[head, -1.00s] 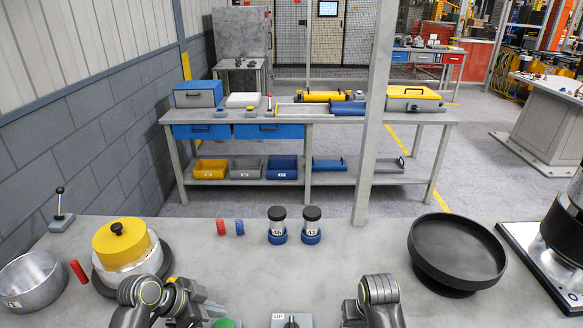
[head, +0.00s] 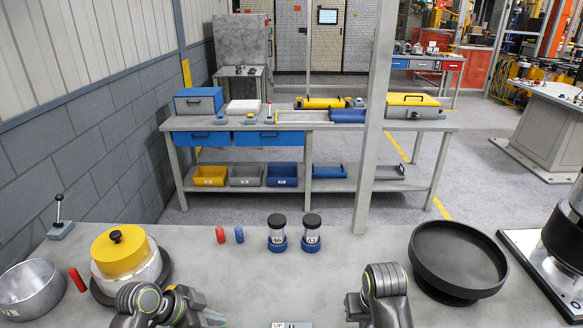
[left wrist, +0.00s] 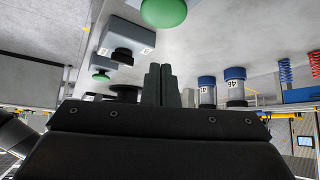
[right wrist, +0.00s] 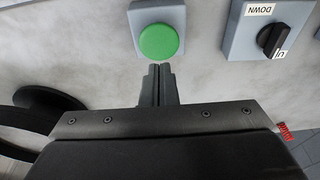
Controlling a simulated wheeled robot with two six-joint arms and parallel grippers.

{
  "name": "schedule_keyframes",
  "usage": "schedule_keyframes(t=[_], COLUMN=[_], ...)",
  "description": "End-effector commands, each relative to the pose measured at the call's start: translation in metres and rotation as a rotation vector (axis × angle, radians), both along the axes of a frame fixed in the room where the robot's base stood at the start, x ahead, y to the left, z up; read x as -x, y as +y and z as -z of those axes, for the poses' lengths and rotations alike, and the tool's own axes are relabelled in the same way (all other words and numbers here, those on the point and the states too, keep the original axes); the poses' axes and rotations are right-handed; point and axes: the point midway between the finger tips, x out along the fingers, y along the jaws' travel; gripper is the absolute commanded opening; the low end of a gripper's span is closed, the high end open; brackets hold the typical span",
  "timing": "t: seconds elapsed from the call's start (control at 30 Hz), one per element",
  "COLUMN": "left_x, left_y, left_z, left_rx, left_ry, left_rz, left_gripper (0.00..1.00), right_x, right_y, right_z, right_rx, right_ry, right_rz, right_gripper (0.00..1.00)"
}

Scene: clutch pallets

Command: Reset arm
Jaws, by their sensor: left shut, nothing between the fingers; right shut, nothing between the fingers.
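My left gripper (head: 207,310) is low at the left of the head view, over the near part of the grey table. In the left wrist view its two fingers (left wrist: 161,85) are together and hold nothing. A green button (left wrist: 163,10) shows beyond them. My right arm (head: 383,290) is at the lower right of the head view, left of the black dish. In the right wrist view the right fingers (right wrist: 157,83) are together and empty. Their tips appear close to a green button (right wrist: 159,42) on a grey box; I cannot tell whether they touch.
A switch box with a black knob (right wrist: 272,37) is beside the green button. On the table are a yellow-topped round part (head: 118,250), a metal bowl (head: 30,287), small red and blue parts, two numbered canisters (head: 277,235), and a black dish (head: 457,258). The table's middle is mostly clear.

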Motion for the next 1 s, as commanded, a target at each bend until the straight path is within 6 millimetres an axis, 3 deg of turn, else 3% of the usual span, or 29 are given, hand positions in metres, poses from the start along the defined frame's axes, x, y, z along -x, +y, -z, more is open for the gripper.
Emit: schedule_keyframes(t=[0.2, 0.57, 0.67, 0.77, 1.0], left_x=[0.000, 0.007, 0.027, 0.059, 0.148], left_y=[0.000, 0.003, 0.011, 0.025, 0.065], left_z=[0.000, 0.005, 0.018, 0.034, 0.055], left_rx=[0.000, -0.007, -0.032, -0.071, -0.177], left_ry=[0.000, 0.014, 0.051, 0.104, 0.214], left_rz=[0.000, -0.023, -0.090, -0.208, -0.561], left_gripper=[0.00, 0.00, 0.00, 0.00, 0.00], right_x=[0.000, 0.007, 0.025, 0.057, 0.150], right_y=[0.000, -0.006, -0.021, -0.043, -0.093], right_z=[-0.013, -0.008, 0.006, 0.023, 0.044], right_rx=[0.000, 0.002, 0.006, 0.017, 0.063], right_ry=[-0.001, -0.003, -0.010, -0.024, -0.071], right_rz=[0.000, 0.007, 0.025, 0.048, 0.085], right_gripper=[0.00, 0.00, 0.00, 0.00, 0.00])
